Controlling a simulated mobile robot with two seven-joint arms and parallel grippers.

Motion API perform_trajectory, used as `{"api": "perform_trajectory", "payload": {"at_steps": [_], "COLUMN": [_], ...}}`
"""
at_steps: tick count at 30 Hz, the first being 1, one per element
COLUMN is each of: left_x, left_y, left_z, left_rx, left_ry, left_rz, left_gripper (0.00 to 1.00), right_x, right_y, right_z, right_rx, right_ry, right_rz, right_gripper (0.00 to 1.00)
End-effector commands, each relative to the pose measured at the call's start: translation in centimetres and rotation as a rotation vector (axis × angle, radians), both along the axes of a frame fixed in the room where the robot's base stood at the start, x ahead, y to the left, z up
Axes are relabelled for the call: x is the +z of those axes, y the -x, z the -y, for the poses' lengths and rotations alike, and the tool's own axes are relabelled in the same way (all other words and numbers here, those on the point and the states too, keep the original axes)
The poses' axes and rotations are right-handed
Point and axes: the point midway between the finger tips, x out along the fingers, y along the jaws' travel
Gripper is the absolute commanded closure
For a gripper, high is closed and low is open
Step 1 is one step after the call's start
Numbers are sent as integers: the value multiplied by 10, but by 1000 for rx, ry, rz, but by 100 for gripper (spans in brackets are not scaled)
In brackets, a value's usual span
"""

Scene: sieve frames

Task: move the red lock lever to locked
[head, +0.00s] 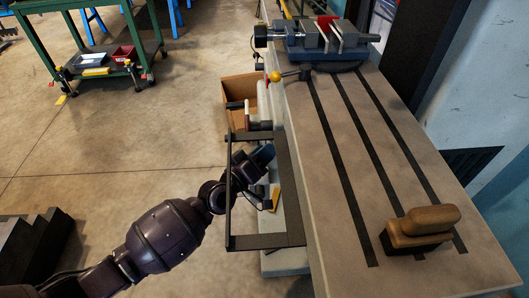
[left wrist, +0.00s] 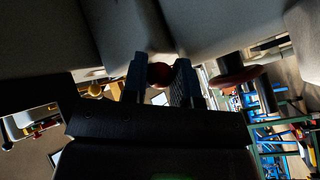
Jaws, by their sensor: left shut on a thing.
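My left gripper (head: 264,155) is at the side of the long slotted machine table, just below its left edge, inside a dark rectangular frame (head: 232,195). In the left wrist view the two fingers (left wrist: 161,80) are closed around a dark red rounded knob (left wrist: 160,72), which looks like the end of the red lock lever. The rest of the lever is hidden, and I cannot tell its angle. In the head view the lever is hidden by the gripper and the table edge. My right gripper is not in view.
The slotted table (head: 325,180) carries a blue-grey vise (head: 310,40) at the far end and a wooden-handled brush (head: 420,225) near the front. A yellow ball handle (head: 275,77) sticks out left of the table. A cardboard box (head: 238,92) stands on the floor behind the gripper.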

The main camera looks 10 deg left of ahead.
Motion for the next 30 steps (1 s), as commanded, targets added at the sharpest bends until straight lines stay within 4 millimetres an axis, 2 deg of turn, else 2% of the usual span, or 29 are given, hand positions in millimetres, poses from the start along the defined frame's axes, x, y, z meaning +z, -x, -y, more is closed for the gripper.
{"api": "perform_trajectory", "payload": {"at_steps": [4,10,11,15,25,30], "left_x": [-1,0,0,0,-1,-2], "left_y": [0,0,0,0,2,16], "left_z": [0,0,0,0,-2,-12], "left_rx": [0,0,0,0,1,1], "left_ry": [-1,-1,-1,-1,-2,-5], "left_rz": [6,6,6,6,6,7], "left_gripper": [100,100,70,48,48,48], "right_x": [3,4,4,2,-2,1], "right_y": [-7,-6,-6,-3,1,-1], "right_z": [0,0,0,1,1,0], "right_rx": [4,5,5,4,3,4], "right_ry": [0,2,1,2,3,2], "right_rz": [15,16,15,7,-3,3], "right_gripper": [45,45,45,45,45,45]}}
